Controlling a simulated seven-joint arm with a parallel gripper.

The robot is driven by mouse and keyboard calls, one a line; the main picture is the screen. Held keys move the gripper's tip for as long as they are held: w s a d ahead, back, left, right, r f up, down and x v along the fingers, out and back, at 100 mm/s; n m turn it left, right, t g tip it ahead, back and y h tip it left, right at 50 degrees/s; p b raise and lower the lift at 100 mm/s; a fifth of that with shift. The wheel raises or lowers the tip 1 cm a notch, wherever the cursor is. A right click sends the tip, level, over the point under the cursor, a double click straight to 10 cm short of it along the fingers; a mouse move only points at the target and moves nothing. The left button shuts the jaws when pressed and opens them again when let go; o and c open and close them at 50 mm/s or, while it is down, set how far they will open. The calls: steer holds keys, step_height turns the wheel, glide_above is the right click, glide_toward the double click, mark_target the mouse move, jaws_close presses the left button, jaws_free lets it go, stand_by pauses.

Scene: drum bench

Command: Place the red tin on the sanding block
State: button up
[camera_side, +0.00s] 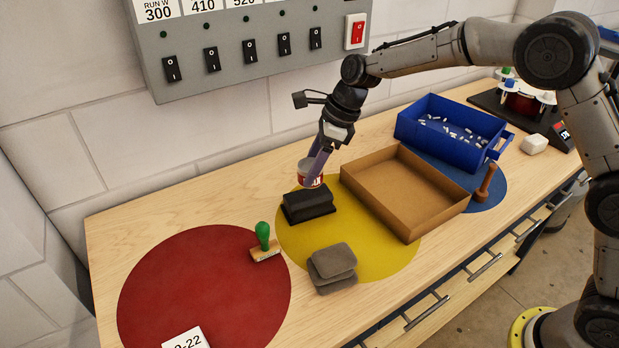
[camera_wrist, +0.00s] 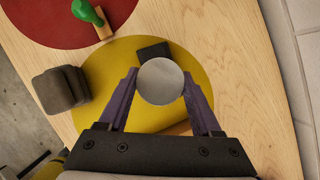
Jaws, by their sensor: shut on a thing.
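The red tin (camera_side: 311,174) has a red and white label and a pale round top, which shows as a grey disc in the wrist view (camera_wrist: 161,81). My gripper (camera_side: 318,163) is shut on it from above, with one purple finger on each side; the fingers also show in the wrist view (camera_wrist: 161,88). The black block with a wider base, which looks like the sanding block (camera_side: 308,205), lies on the yellow disc just below the tin in the side view. In the wrist view the tin hides part of this block (camera_wrist: 153,50). I cannot tell whether they touch.
A cardboard tray (camera_side: 405,190) stands close right of the black block. Grey stacked pads (camera_side: 332,267) and a green-handled stamp (camera_side: 264,243) lie in front. A blue bin (camera_side: 452,130) stands farther right. The wall switch panel (camera_side: 250,50) is behind. The red disc (camera_side: 200,285) is mostly clear.

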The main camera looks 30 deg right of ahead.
steer(key=shift+w+a+f, duration=0.1)
steer(key=shift+w+f, duration=0.05)
steer(key=shift+f, duration=0.85)
steer(key=shift+w+f, duration=0.15)
steer(key=shift+f, duration=0.8)
steer(key=shift+f, duration=0.1)
steer(key=o, duration=1.4)
steer(key=v, duration=1.2)
